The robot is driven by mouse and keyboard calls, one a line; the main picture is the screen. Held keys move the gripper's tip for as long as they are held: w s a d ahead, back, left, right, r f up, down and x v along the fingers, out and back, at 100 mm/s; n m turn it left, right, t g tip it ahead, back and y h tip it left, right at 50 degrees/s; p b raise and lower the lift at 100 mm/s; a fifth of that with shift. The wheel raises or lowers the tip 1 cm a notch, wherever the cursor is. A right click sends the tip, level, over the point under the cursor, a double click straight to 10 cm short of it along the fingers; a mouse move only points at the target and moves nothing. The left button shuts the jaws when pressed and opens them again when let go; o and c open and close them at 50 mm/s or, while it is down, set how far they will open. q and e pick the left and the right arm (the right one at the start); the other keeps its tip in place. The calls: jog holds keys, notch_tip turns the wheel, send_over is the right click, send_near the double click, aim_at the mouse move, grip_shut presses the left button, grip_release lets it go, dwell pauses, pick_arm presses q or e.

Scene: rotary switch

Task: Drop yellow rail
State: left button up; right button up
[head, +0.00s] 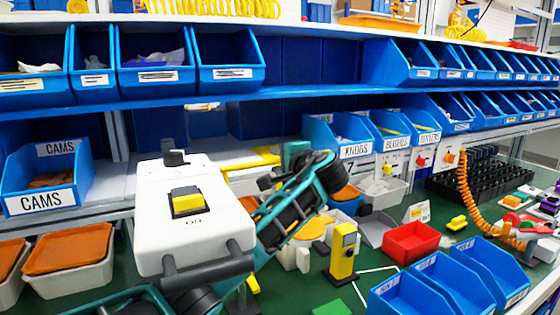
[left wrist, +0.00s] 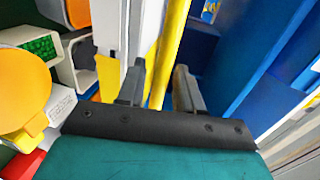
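A yellow rail (head: 252,162) lies at shelf height behind the white housing in the head view. In the left wrist view a long yellow strip (left wrist: 172,45), apparently this rail, runs down between my fingers. My left gripper (left wrist: 160,88) has its two dark fingers apart, one on each side of the strip. I see a gap between the strip and the right finger; contact on the left side is unclear. In the head view my left gripper (head: 264,184) reaches toward the shelf, and its fingertips are hard to make out. My right gripper is not in view.
Blue bins labelled CAMS (head: 42,202) and KNOBS (head: 356,150) stand on the lower shelf. A yellow post-like device (head: 343,252), a red bin (head: 411,243) and empty blue bins (head: 433,285) stand on the green bench. An orange coiled hose (head: 468,200) hangs at right.

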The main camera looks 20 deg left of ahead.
pick_arm(q)
jog(key=shift+c, duration=0.2)
grip_shut()
jog(key=shift+f, duration=0.1)
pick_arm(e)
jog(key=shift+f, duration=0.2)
